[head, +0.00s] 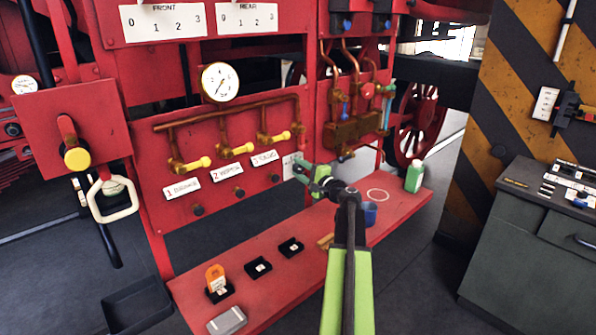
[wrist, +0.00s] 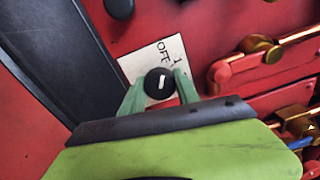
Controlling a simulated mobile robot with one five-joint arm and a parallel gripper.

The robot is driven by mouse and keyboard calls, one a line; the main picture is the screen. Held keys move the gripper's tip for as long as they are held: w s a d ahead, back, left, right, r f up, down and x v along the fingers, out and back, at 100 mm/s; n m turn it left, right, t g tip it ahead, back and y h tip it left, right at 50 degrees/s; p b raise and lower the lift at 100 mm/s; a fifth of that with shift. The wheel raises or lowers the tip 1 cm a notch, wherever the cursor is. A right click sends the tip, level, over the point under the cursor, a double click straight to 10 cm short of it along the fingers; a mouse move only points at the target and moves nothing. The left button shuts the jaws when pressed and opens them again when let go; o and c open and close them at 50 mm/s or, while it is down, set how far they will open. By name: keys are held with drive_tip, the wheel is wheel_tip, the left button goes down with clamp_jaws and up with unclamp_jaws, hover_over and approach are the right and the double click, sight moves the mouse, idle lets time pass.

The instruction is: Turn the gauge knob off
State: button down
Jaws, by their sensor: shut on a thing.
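The gauge knob (wrist: 158,84) is small, round and black with a short white mark. It sits on a white label plate (wrist: 150,58) printed OFF and 1, on a red panel. In the wrist view the mark points roughly up the picture, towards the printing; I cannot tell which word it meets. My gripper (wrist: 160,91) has its two green fingers on either side of the knob, shut on it. In the head view my gripper (head: 305,171) is at the panel's right end beside the white plate (head: 289,166), and hides the knob.
A round white gauge (head: 220,82) stands above copper pipes with several yellow-handled valves (head: 235,149). The red shelf (head: 270,262) below bears an orange-tagged item (head: 216,279), small black boxes, a blue cup (head: 369,213) and a green bottle (head: 414,177). A grey cabinet (head: 535,235) stands at right.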

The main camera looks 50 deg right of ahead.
drive_tip(key=c, duration=0.9)
unclamp_jaws()
drive_tip(key=shift+d+r, duration=0.1)
drive_tip(key=s+a, duration=0.2)
drive_tip(key=s, duration=1.5)
drive_tip(key=shift+s+f+b, duration=0.2)
drive_tip(key=shift+f+b, duration=0.1)
